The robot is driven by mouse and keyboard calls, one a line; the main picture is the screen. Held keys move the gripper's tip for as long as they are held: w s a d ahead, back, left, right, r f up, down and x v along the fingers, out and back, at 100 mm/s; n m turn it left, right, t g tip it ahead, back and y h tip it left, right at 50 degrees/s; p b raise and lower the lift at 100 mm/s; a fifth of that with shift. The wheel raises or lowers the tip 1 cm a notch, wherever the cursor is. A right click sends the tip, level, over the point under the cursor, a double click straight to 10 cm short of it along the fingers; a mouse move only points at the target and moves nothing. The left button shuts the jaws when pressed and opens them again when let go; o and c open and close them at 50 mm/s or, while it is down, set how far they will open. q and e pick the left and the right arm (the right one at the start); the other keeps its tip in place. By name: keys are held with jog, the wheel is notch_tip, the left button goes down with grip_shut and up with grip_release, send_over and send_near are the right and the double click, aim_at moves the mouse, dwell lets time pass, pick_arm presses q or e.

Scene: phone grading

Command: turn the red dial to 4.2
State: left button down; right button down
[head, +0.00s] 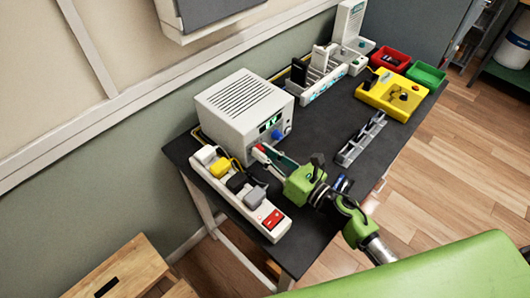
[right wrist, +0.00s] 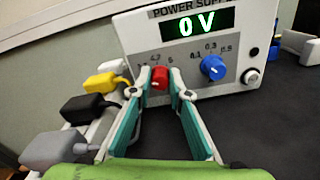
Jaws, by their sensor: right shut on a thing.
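The white power supply (head: 243,108) stands on the dark table at its left part. In the right wrist view its green display (right wrist: 196,24) reads 0 V. The red dial (right wrist: 160,77) is on its front, with printed values around it; 4.2 and 5 show above it, and another value at the left is partly hidden. My right gripper (right wrist: 160,84) is shut on the red dial, one finger on each side. In the head view my right gripper (head: 266,153) reaches the front of the supply from the right. My left gripper is not in view.
A blue dial (right wrist: 213,67) sits right of the red one. A power strip (head: 273,222) with several plugs lies in front of the supply.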

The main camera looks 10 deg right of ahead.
jog(key=m, duration=0.3)
jog(key=shift+m, duration=0.4)
jog(key=m+p, duration=0.1)
jog(key=m, duration=0.2)
jog(key=shift+m, duration=0.3)
jog(key=m+p, duration=0.1)
jog(key=m, duration=0.2)
jog(key=shift+w+d+m, duration=0.1)
jog(key=shift+m, duration=0.2)
jog(key=shift+m+p, duration=0.45)
jog(key=shift+m, duration=1.15)
jog(key=shift+f, duration=0.1)
jog(key=shift+m, duration=0.3)
jog(key=c, duration=1.9)
grip_release()
